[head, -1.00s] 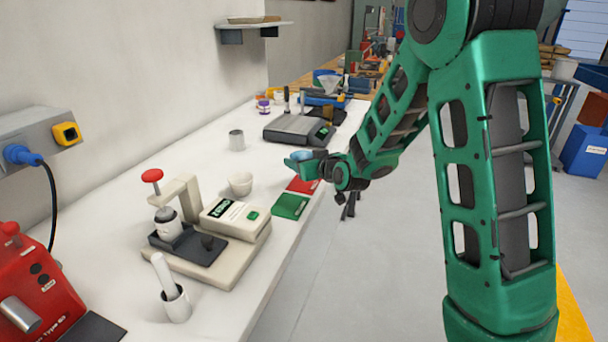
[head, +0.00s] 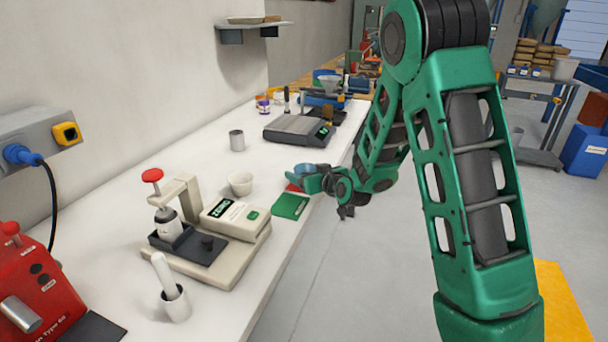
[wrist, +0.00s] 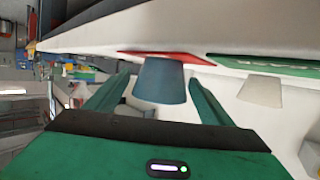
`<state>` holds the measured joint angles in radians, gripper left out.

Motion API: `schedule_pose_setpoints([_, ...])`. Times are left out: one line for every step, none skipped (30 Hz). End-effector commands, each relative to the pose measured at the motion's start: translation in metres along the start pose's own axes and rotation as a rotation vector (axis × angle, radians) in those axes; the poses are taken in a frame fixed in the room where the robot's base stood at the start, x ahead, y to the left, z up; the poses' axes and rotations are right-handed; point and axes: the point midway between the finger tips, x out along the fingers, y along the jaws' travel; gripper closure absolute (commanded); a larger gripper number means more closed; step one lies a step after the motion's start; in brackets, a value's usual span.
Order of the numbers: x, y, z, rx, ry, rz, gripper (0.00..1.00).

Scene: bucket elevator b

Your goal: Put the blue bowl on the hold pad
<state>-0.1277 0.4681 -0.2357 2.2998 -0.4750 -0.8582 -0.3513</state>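The blue bowl (head: 304,168) is at my gripper by the bench's right edge. In the wrist view the blue bowl (wrist: 160,80) is upright, though the picture is turned over, with its base over the red pad (wrist: 165,56). It appears to rest there. My gripper (wrist: 158,80) has its green fingers on both sides of the bowl, with a narrow gap at each side. In the head view my gripper (head: 312,180) mostly covers the red pad (head: 293,188). No pad label is readable.
A green pad (head: 290,206) lies just in front of the red one. A white cup (head: 240,184) stands left of the pads. A sealing device (head: 208,235), a grey scale (head: 298,130) and a metal cup (head: 237,140) stand on the bench.

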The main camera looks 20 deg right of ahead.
Motion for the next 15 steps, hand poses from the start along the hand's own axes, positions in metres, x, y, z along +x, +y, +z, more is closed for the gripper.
schedule_pose_setpoints([0.0, 0.0, 0.0, 0.0, 0.0, 0.0, 0.21])
schedule_pose_setpoints([0.0, 0.0, 0.0, 0.0, 0.0, 0.0, 0.21])
schedule_pose_setpoints([0.0, 0.0, 0.0, 0.0, 0.0, 0.0, 0.21])
schedule_pose_setpoints([0.0, 0.0, 0.0, 0.0, 0.0, 0.0, 0.21])
schedule_pose_setpoints([0.0, 0.0, 0.0, 0.0, 0.0, 0.0, 0.21])
schedule_pose_setpoints([0.0, 0.0, 0.0, 0.0, 0.0, 0.0, 0.21])
schedule_pose_setpoints([0.0, 0.0, 0.0, 0.0, 0.0, 0.0, 0.21])
schedule_pose_setpoints([0.0, 0.0, -0.001, 0.0, 0.0, 0.0, 0.21])
schedule_pose_setpoints([0.0, -0.001, -0.001, 0.0, 0.001, -0.001, 0.21])
schedule_pose_setpoints([-0.001, 0.0, -0.002, 0.0, 0.001, 0.0, 0.21])
schedule_pose_setpoints([-0.003, 0.0, -0.002, 0.0, 0.001, 0.0, 0.21])
schedule_pose_setpoints([-0.006, 0.0, -0.002, 0.0, 0.0, 0.0, 0.21])
schedule_pose_setpoints([-0.009, 0.0, -0.002, 0.001, 0.0, 0.001, 0.21])
schedule_pose_setpoints([-0.013, 0.001, -0.002, 0.001, 0.0, 0.001, 0.21])
schedule_pose_setpoints([-0.018, 0.0, -0.002, 0.002, 0.0, 0.001, 0.21])
